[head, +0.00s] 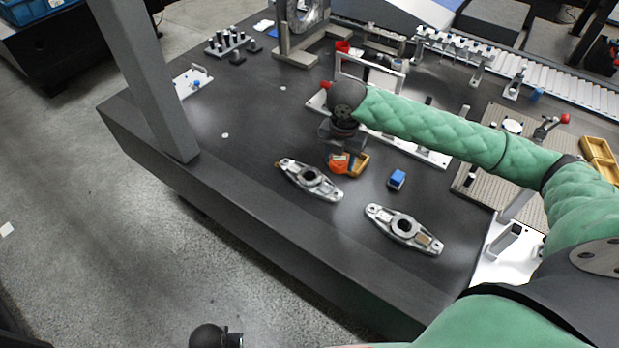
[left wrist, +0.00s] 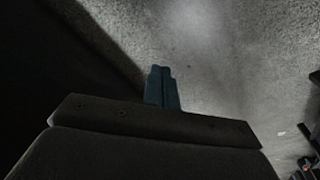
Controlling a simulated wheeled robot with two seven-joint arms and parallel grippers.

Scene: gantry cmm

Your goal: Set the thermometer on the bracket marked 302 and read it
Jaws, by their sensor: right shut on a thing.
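My right gripper (head: 342,150) points down over the dark table and is shut on an orange thermometer (head: 338,163), which is partly hidden by the gripper. A yellow-orange piece shows just right of it; I cannot tell whether it is part of the thermometer. Two grey metal brackets with round central holes lie on the table. One bracket (head: 325,190) is just in front and left of the gripper. The other bracket (head: 385,219) is nearer and to the right, with a tan patch. No number is readable on either. My left gripper (left wrist: 162,72) has its fingers together, empty, above the floor.
A small blue block (head: 396,180) stands right of the thermometer. A white fixture rail (head: 425,154) lies behind the gripper. A grey post (head: 150,85) rises at the table's left edge. The table (head: 235,165) is clear left of the brackets.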

